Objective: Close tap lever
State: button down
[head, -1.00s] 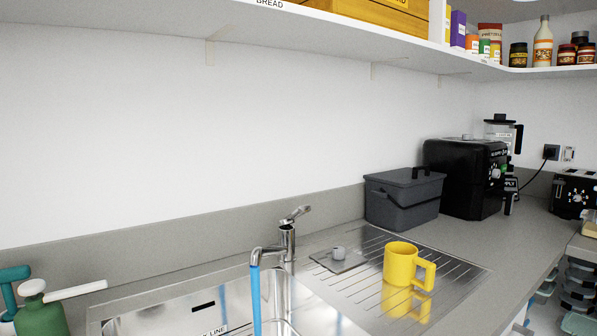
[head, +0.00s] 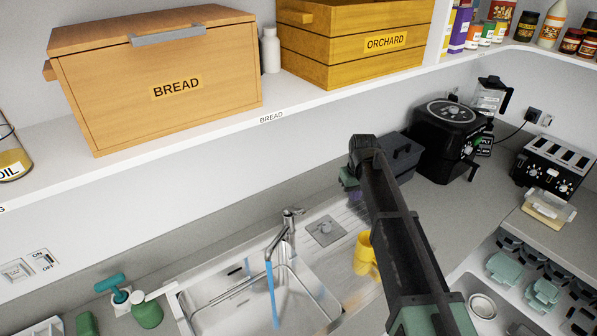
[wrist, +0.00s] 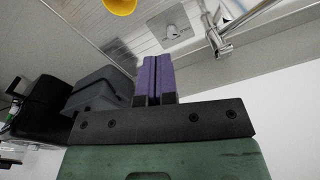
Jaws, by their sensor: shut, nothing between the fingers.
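The chrome tap (head: 287,232) stands at the back of the sink, with its lever (head: 293,211) on top pointing up and to the right. A blue stream of water (head: 271,290) runs from its spout into the sink (head: 225,302). My gripper (head: 349,184) is shut and empty, above and to the right of the tap, apart from it. In the wrist view my gripper's purple fingers (wrist: 154,75) are together, and the tap lever (wrist: 217,38) shows to their upper right.
A yellow mug (head: 364,254) stands on the drainer, partly behind my arm. A dark lidded bin (head: 402,152) and a black appliance (head: 450,138) are behind. The shelf with the bread box (head: 160,90) and orchard crate (head: 350,45) hangs above.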

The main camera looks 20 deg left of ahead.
jog(key=w+a+n, duration=0.2)
jog(key=w+a, duration=0.3)
jog(key=a, duration=0.7)
jog(key=n+b, duration=0.1)
jog(key=n, duration=0.1)
send_over(298, 209)
jog(key=a, duration=0.2)
jog(key=f, duration=0.1)
jog(key=f+b, duration=0.6)
jog(key=w+f+b, duration=0.1)
jog(key=f+b, duration=0.3)
jog(key=shift+d, duration=0.15)
jog(key=d+f+b, duration=0.1)
jog(key=s+f+b, duration=0.1)
jog(key=shift+s+d+f+b, duration=0.15)
jog(key=shift+d+f+b, duration=0.2)
jog(key=shift+f+b, duration=0.05)
jog(key=shift+d, duration=0.1)
